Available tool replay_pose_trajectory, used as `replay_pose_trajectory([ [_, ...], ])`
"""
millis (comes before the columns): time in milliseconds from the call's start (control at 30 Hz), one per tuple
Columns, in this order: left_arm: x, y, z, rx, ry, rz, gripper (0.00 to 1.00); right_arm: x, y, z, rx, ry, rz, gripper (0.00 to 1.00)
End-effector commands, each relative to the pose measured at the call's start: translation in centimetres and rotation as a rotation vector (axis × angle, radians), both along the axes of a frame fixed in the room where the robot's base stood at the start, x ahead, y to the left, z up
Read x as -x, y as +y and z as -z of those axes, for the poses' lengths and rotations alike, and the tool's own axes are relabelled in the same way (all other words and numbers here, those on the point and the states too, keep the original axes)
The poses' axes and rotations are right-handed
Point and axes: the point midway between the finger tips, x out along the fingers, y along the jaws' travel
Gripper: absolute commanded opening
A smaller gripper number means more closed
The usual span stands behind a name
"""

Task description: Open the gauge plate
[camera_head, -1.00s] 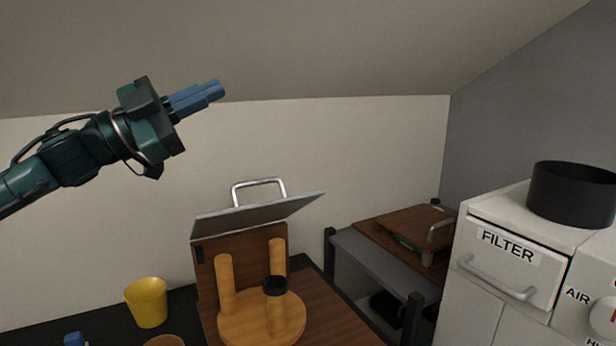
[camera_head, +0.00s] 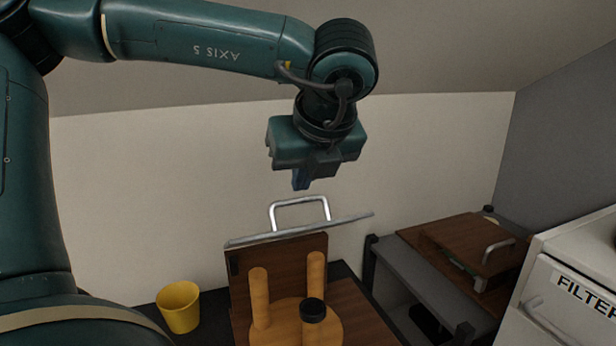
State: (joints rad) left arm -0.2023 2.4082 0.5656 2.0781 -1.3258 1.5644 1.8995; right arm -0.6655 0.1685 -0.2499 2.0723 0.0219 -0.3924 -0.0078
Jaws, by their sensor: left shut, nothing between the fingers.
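A thin grey plate (camera_head: 300,231) with a silver bar handle (camera_head: 299,203) on its upper side sits tilted at the top of an upright brown board (camera_head: 290,260). I take this plate for the gauge plate, though no label shows. My left gripper (camera_head: 301,182) hangs above the handle, pointing down. My right gripper is out of view.
Wooden posts and a black-topped peg (camera_head: 312,311) stand on a round wooden base in front of the board. A yellow cup (camera_head: 179,306) is at left. A brown board with a handle (camera_head: 496,250) lies on the grey stand at right, beside a white FILTER cabinet (camera_head: 568,289).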

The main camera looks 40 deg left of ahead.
Motion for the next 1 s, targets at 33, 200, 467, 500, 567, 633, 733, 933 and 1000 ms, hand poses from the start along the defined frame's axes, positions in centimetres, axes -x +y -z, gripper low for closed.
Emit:
replay_pose_trajectory([
  [33,-0.1,0.5,0.7,0.004,0.006,0.0,0.0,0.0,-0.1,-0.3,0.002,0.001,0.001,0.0],
  [200,-1.0,2.1,3.3,0.006,0.007,0.0,0.0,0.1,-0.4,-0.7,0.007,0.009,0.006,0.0],
  [467,-1.9,3.8,6.1,0.007,0.004,0.001,0.0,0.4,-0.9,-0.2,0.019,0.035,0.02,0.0],
  [500,-2.0,3.9,6.3,0.006,0.004,0.001,0.0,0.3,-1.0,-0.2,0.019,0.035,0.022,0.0],
  [567,-2.0,4.0,6.5,0.005,0.003,0.001,0.0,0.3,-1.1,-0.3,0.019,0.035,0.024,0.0],
  [633,-2.1,4.0,6.6,0.006,0.002,0.002,0.0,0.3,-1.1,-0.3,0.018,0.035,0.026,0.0],
  [733,-2.1,4.0,6.6,0.005,0.001,0.002,0.0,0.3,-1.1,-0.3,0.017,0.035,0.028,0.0],
  [933,-2.1,4.1,6.6,0.006,0.001,0.001,0.0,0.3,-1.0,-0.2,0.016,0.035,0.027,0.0],
  [1000,-2.1,4.3,6.5,0.007,0.0,-0.001,0.0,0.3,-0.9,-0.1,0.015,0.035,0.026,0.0],
])
